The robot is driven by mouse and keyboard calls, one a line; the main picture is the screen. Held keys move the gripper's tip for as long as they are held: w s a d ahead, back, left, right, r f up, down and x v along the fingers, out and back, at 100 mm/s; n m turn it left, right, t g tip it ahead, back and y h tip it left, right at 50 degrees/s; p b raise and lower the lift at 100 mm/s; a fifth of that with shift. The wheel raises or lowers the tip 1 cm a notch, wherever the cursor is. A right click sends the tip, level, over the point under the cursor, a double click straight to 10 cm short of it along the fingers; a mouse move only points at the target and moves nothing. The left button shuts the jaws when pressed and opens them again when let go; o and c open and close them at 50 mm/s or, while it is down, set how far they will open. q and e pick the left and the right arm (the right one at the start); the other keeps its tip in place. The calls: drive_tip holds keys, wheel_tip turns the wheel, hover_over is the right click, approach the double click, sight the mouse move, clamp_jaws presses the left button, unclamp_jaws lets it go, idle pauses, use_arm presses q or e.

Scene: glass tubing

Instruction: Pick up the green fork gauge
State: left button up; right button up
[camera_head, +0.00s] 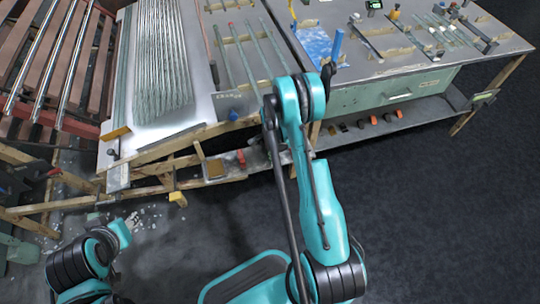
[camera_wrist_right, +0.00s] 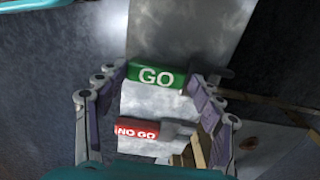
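The green fork gauge (camera_wrist_right: 157,76), marked GO, lies between the fingertips of my right gripper (camera_wrist_right: 156,78) in the right wrist view. The purple pads meet both ends of its green block, so the gripper looks shut on it. A dark prong shows beyond the right finger. I cannot see the green gauge or the right gripper in the head view, where my arm blocks part of the area.
A red NO GO gauge (camera_wrist_right: 137,130) lies below the green one in the wrist view; a red piece (camera_head: 241,157) shows on the small metal shelf (camera_head: 228,176). Tables with glass tubes (camera_head: 160,60) and tools stand behind. The floor (camera_head: 440,210) at right is clear.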

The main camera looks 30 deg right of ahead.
drive_tip(key=c, duration=0.4)
drive_tip(key=shift+r, duration=0.1)
drive_tip(key=shift+c, duration=0.3)
